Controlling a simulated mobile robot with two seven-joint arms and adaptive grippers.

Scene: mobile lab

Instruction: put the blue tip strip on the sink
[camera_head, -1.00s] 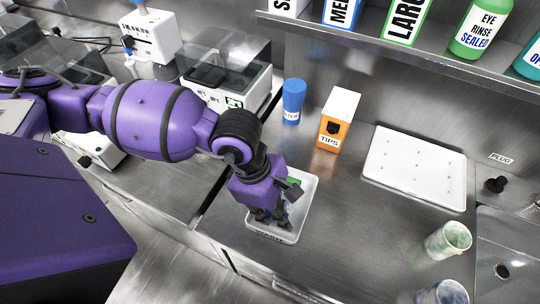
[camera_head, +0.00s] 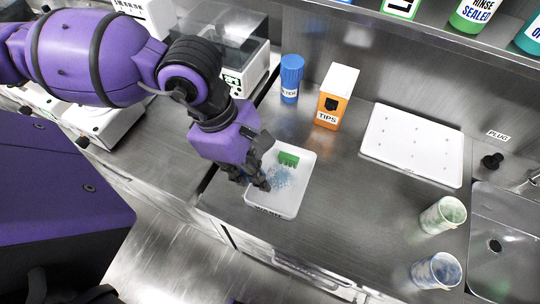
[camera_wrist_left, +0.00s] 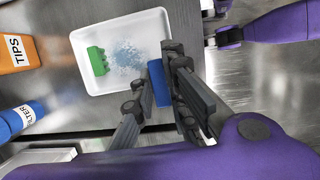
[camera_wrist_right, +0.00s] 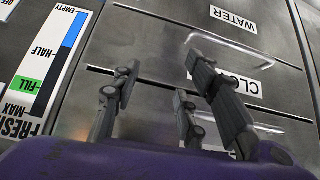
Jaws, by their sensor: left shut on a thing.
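The blue tip strip (camera_wrist_left: 158,84) is between the fingers of my left gripper (camera_wrist_left: 155,80), which is shut on it, at the tray's edge in the left wrist view. In the head view my left gripper (camera_head: 256,180) is at the left side of the white tray and hides the strip. I cannot tell how high the strip is above the tray. The steel sink (camera_head: 507,262) is at the far right of the counter, with a round drain. My right gripper (camera_wrist_right: 160,85) is open and empty in front of drawer fronts.
The white tray (camera_head: 291,198) holds a green strip (camera_head: 288,159) and bluish specks. An orange tips box (camera_head: 328,108), blue filter bottle (camera_head: 291,78) and white board (camera_head: 413,145) stand behind. Two cups (camera_head: 442,215) (camera_head: 436,271) are by the sink. Mid-counter is clear.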

